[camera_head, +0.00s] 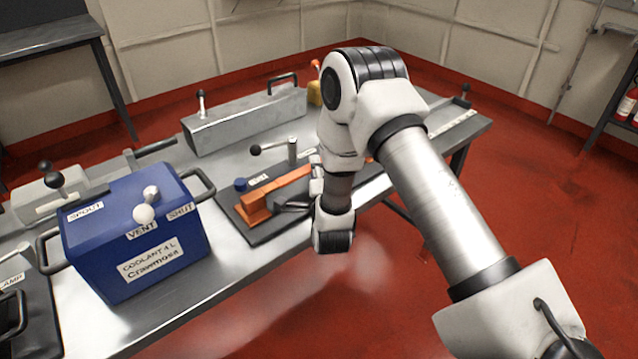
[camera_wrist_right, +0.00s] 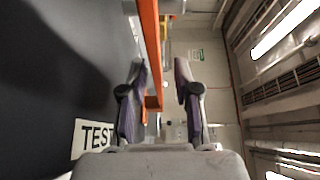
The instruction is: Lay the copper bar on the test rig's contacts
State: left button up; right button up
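The copper bar (camera_head: 285,186) is an orange strip running lengthwise above the test rig's dark base (camera_head: 262,233). Its left end is at an orange block (camera_head: 254,213); my right arm hides its far right end. My right gripper (camera_head: 288,206) is low at the rig, on the bar's near side, fingers pointing left. In the right wrist view its two fingers (camera_wrist_right: 160,72) stand apart, with the copper bar (camera_wrist_right: 150,35) showing in the gap. No finger visibly touches it. The rig's TEST label (camera_wrist_right: 92,137) is at lower left. My left gripper is not in view.
A blue coolant box (camera_head: 135,230) with handles stands left of the rig. A black-knobbed lever (camera_head: 275,148) rises behind the bar. A long grey metal box (camera_head: 245,122) is at the back. The bench's front edge is bare.

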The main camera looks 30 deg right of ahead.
jog(key=b+v, duration=0.1)
jog(key=v, duration=0.9)
jog(key=shift+s+a, duration=0.1)
jog(key=shift+s, duration=0.15)
jog(key=shift+f, duration=0.1)
dwell(0.5)
